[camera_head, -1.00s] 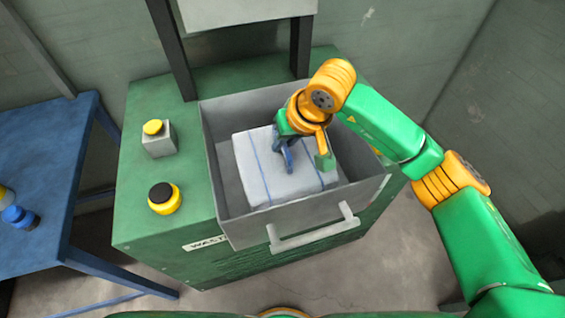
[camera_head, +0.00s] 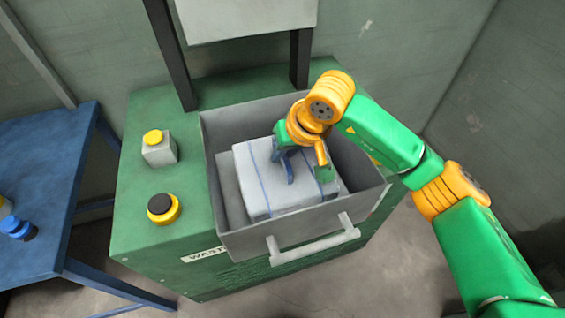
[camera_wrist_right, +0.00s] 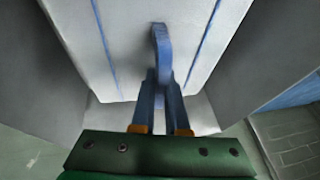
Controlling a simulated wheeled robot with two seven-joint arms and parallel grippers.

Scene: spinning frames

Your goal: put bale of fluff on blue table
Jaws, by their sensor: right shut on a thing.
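The bale of fluff (camera_head: 262,190) is a white block with blue straps, inside the open grey metal drawer of the green machine. My right gripper (camera_head: 288,165) reaches down over the bale and is shut on a blue handle on its top; the wrist view shows the fingers (camera_wrist_right: 161,85) together on this upright handle, with the bale (camera_wrist_right: 118,45) behind. The bale's underside is hidden, so I cannot tell if it touches the drawer floor. The blue table (camera_head: 55,170) stands at the left. My left gripper is not in view.
The drawer (camera_head: 300,222) has walls around the bale and a front handle (camera_head: 315,247). The green machine top (camera_head: 150,115) carries a yellow button on a grey box (camera_head: 159,150) and a black-and-yellow knob (camera_head: 163,208). A blue-capped item (camera_head: 17,227) lies at the table's left; its middle is clear.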

